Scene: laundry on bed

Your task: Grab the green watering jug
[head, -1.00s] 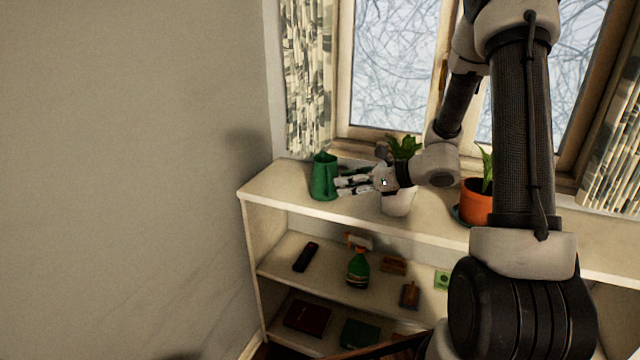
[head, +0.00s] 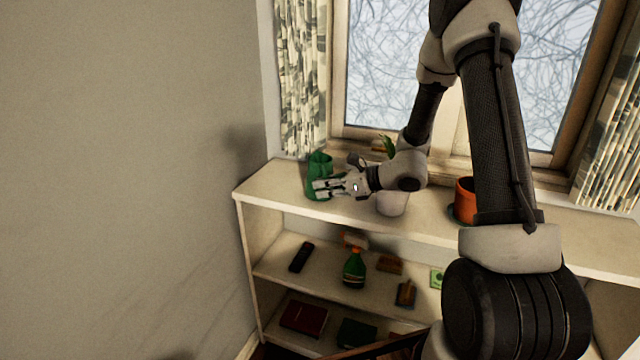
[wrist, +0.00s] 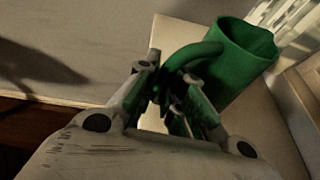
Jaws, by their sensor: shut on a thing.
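The green watering jug (head: 319,166) stands on the left end of the shelf top. It also shows in the wrist view (wrist: 240,55), with its curved handle toward my gripper. My gripper (head: 318,188) reaches in from the right at the jug. In the wrist view my gripper (wrist: 172,98) has its fingers on either side of the handle and is shut on it. The fingertips partly hide the lower handle. The jug's base appears to be at the shelf top; I cannot tell whether it touches.
A white pot (head: 392,204) with a plant stands right behind my wrist on the shelf top (head: 270,182). An orange pot (head: 465,200) stands farther right. A green spray bottle (head: 354,268) and a dark remote (head: 301,257) are on the shelf below. The wall is at left.

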